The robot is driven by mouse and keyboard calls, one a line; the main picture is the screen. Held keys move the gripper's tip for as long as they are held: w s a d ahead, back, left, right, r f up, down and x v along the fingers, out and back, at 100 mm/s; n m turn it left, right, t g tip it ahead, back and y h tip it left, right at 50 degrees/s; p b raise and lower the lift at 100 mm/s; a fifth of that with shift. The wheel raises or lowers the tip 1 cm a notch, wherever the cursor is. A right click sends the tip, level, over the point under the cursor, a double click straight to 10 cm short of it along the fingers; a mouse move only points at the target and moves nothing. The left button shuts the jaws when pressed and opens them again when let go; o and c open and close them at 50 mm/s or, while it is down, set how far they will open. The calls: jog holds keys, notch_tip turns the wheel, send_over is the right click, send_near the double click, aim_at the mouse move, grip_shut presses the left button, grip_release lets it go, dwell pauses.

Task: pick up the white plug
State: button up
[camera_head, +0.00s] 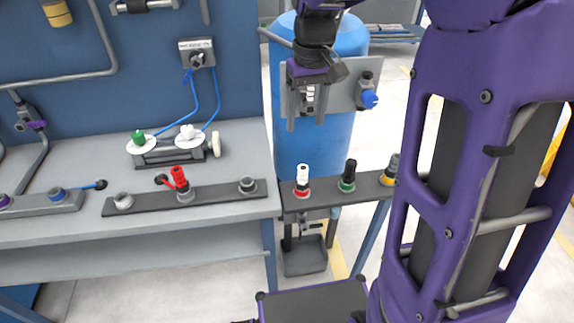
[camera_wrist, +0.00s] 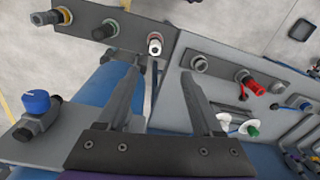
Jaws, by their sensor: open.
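The white plug (camera_head: 302,174) stands upright in a red-ringed socket on the dark bracket (camera_head: 325,199) at the right end of the bench. It also shows in the wrist view (camera_wrist: 154,44), near the top middle, just beyond the gap between my fingertips. My gripper (camera_head: 306,122) points down above the white plug, clearly apart from it. In the wrist view my gripper (camera_wrist: 160,72) has its two fingers spread wide with nothing between them.
A red plug (camera_head: 180,180) stands on the bench strip at left. The blue tank (camera_head: 290,150) and a blue-knobbed valve (camera_head: 369,98) are close behind my gripper.

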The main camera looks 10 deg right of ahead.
aim_at(303, 167)
jog(key=shift+n, duration=0.4)
jog(key=f, duration=0.4)
jog(key=f+b, duration=0.1)
jog(key=f, duration=0.3)
jog(key=f+b, duration=0.1)
jog(key=f, duration=0.3)
jog(key=shift+w+d, duration=0.1)
jog(key=shift+w, duration=0.2)
jog(key=shift+w+f+b, duration=0.15)
jog(key=shift+f+b, duration=0.7)
jog(key=shift+f, duration=1.9)
grip_shut()
